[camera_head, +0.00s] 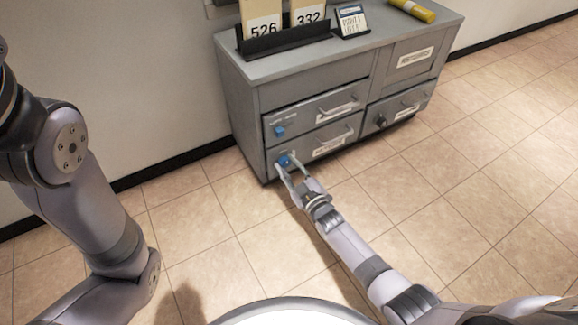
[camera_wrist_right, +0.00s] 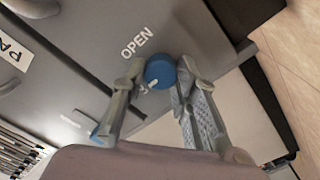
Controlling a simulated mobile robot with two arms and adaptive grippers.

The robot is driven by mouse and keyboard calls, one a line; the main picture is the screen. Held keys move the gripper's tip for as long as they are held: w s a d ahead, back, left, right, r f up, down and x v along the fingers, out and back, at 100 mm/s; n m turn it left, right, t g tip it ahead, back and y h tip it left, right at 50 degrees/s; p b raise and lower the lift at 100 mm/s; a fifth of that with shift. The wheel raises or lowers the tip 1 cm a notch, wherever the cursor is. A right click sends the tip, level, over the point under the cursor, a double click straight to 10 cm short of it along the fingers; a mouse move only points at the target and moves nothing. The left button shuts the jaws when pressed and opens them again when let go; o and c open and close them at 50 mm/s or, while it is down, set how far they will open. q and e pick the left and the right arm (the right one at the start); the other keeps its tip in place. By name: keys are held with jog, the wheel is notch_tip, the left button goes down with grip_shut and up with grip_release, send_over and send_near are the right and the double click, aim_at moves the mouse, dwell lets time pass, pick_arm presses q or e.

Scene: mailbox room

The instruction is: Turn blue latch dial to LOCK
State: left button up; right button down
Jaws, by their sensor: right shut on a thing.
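The blue latch dial (camera_head: 284,160) is on the lower left drawer of the grey cabinet (camera_head: 240,90). My right gripper (camera_head: 290,165) reaches it from the front, one finger on each side. In the right wrist view the fingers are shut on the round blue dial (camera_wrist_right: 159,70). A white mark on the dial points toward the lower left of that picture, away from the word OPEN (camera_wrist_right: 137,42) printed beside it. I cannot read any LOCK word; a finger covers part of the panel there. My left arm shows at the left, but its gripper is out of view.
A second blue dial (camera_head: 280,131) is on the upper left drawer. A dark knob (camera_head: 381,121) is on the lower right drawer. The tiled floor is clear.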

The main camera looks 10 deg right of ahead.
dwell(0.4)
jog(key=c, duration=1.2)
grip_release()
jog(key=shift+c, duration=0.2)
notch_tip(320, 180, up, 10)
